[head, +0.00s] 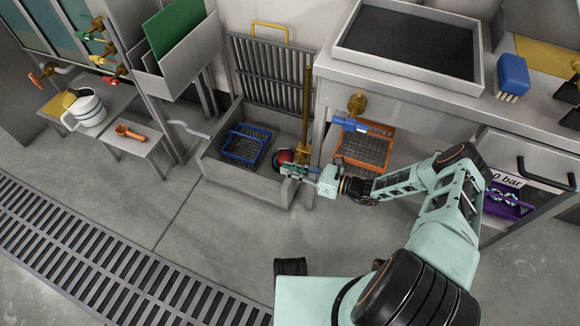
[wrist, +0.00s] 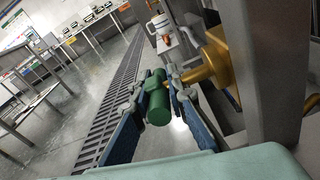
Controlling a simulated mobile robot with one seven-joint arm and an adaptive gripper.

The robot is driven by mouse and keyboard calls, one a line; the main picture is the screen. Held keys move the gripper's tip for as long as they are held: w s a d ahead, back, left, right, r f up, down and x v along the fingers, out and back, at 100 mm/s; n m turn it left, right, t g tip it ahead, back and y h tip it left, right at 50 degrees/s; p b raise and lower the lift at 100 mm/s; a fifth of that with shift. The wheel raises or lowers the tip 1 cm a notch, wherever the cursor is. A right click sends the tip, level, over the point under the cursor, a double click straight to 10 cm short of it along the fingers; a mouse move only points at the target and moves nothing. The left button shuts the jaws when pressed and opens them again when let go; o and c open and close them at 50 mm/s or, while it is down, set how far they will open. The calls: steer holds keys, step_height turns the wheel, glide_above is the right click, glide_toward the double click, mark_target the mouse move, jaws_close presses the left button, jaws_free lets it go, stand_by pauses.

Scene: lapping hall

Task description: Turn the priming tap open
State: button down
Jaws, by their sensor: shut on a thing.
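The priming tap appears to be the brass tap (wrist: 212,62) in the wrist view, with a green cylindrical handle (wrist: 158,103). My gripper (wrist: 157,84) is shut on this handle, with one dark blue finger on each side. In the head view my gripper (head: 296,170) is low at the right front corner of the grey floor basin, by the foot of the brass pipe (head: 306,105). There the handle is mostly hidden by my gripper. A red round thing (head: 284,157) shows just behind my fingers.
A blue basket (head: 244,145) sits in the basin (head: 222,172). A blue-handled tap (head: 350,122) and an orange crate (head: 367,150) are to the right. Several coloured taps (head: 103,50) and a jug (head: 86,108) are at left. The floor before the basin is clear to the drain grating (head: 95,262).

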steer(key=h+p, duration=0.1)
steer(key=p, duration=0.1)
steer(key=h+p, duration=0.1)
steer(key=shift+r+g+p, duration=0.35)
steer(key=shift+g, duration=0.05)
steer(key=h+p, duration=0.2)
steer(key=p, duration=0.1)
steer(key=shift+s+f+g+h, duration=0.1)
steer(key=shift+f+g+h, duration=0.2)
steer(key=shift+g, duration=0.1)
steer(key=h+p, duration=0.2)
steer(key=f+g+h+p, duration=0.1)
steer(key=p, duration=0.1)
steer(key=shift+d, duration=0.25)
steer(key=c, duration=1.9)
jaws_free()
steer(key=shift+r, duration=0.1)
steer(key=v, duration=1.2)
